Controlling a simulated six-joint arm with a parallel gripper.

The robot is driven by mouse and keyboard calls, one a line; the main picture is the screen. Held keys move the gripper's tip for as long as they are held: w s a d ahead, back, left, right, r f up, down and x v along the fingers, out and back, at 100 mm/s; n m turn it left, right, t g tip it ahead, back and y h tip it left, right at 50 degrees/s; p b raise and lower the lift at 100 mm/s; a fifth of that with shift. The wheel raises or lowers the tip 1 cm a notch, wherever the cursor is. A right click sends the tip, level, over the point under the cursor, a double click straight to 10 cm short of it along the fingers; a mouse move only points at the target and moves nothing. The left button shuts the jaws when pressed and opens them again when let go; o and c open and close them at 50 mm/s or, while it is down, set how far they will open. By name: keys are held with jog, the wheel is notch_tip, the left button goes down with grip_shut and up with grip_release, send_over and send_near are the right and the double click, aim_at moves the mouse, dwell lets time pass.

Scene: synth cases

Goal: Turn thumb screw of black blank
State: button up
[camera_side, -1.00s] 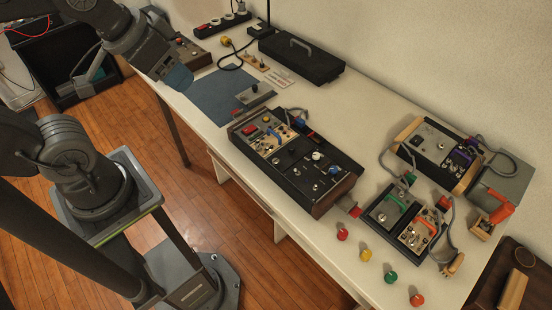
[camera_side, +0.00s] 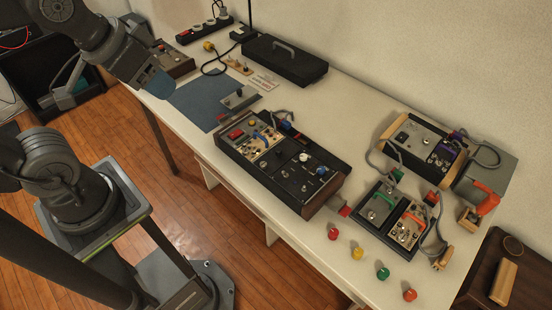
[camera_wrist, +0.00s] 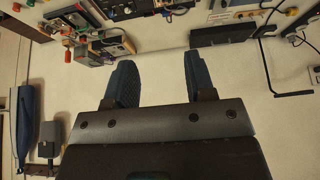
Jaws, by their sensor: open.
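The long synth case (camera_side: 229,152) with dark wooden ends stands mid-table in the side view. Black panels (camera_side: 292,170) fill part of its face, among light panels with coloured knobs. Which black panel is the blank, and its thumb screw, are too small to tell. A small grey panel piece (camera_side: 240,98) with a dark knob lies at the blue mat's edge. My gripper (camera_side: 160,86) is over the table's left end, near the blue mat, well apart from the synth case. In the wrist view, my gripper (camera_wrist: 161,60) has its two fingers wide apart with nothing between them.
A closed black case (camera_side: 284,62) and a power strip (camera_side: 205,30) with a cable stand at the back. Smaller synth cases (camera_side: 428,148) crowd the right. Several coloured knobs, including a red one (camera_side: 333,234), line the front edge. The blue mat (camera_side: 198,108) is mostly clear.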

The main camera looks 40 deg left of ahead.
jog(key=shift+c, duration=0.4)
jog(key=shift+w, duration=0.1)
jog(key=n+g, duration=0.6)
jog(key=n, duration=0.9)
send_over(263, 164)
notch_tip(263, 164, down, 17)
notch_tip(263, 164, down, 14)
jog(key=shift+r, duration=0.25)
grip_shut()
